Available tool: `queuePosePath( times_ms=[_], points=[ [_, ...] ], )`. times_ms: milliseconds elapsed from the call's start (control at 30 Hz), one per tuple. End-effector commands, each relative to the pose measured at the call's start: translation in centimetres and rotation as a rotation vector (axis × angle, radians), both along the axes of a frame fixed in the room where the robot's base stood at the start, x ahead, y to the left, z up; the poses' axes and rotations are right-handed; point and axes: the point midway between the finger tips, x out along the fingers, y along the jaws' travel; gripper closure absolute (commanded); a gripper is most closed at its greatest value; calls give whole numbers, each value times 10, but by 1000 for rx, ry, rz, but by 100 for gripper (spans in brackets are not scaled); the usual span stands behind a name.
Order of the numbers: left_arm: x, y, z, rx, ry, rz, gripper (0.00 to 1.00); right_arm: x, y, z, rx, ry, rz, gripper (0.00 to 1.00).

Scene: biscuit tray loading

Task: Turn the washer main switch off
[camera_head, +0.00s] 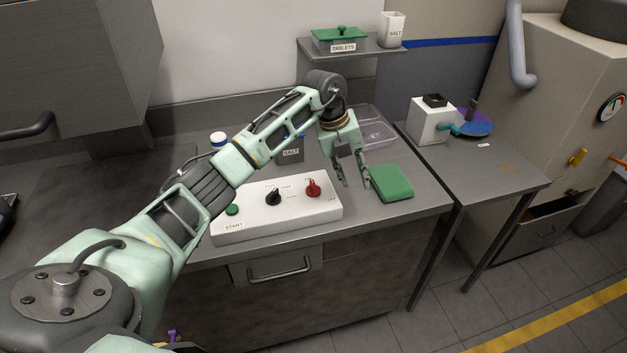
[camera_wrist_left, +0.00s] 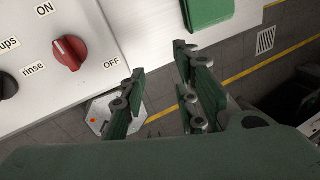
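The washer main switch is a red knob (camera_head: 313,187) at the right end of a white control panel (camera_head: 285,222). In the left wrist view the red knob (camera_wrist_left: 69,53) sits between an ON label (camera_wrist_left: 44,9) and an OFF label (camera_wrist_left: 110,63). Its ridge seems to lean toward ON, but I cannot be sure. My left gripper (camera_head: 356,185) is open and empty, just right of the panel, pointing down. In the left wrist view its two fingers (camera_wrist_left: 160,62) are apart, with nothing between them. My right gripper is not in view.
The panel also has a black knob (camera_head: 273,198) and a green START button (camera_head: 232,209). A green block (camera_head: 391,183) lies close right of my left gripper. A side table (camera_head: 500,170) is at right.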

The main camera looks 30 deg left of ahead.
Motion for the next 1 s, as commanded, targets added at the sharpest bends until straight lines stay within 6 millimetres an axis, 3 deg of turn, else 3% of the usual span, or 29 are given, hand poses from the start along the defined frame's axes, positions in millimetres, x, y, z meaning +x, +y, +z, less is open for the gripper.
queuePosePath(
  times_ms=[33, 100, 233, 367, 733, 1000],
  points=[
    [-5, 30, 9, 75, 52, 50, 72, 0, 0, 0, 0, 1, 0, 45],
    [-14, 60, 17, 154, 117, 110, 72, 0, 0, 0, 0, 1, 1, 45],
    [-27, 90, 26, 233, 187, 179, 72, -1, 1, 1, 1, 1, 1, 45],
    [-31, 97, 19, 251, 210, 195, 72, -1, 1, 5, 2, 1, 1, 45],
    [-31, 95, -36, 247, 207, 192, 72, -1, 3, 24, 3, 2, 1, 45],
    [-30, 95, -49, 248, 203, 191, 72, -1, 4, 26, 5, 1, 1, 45]
  ],
)
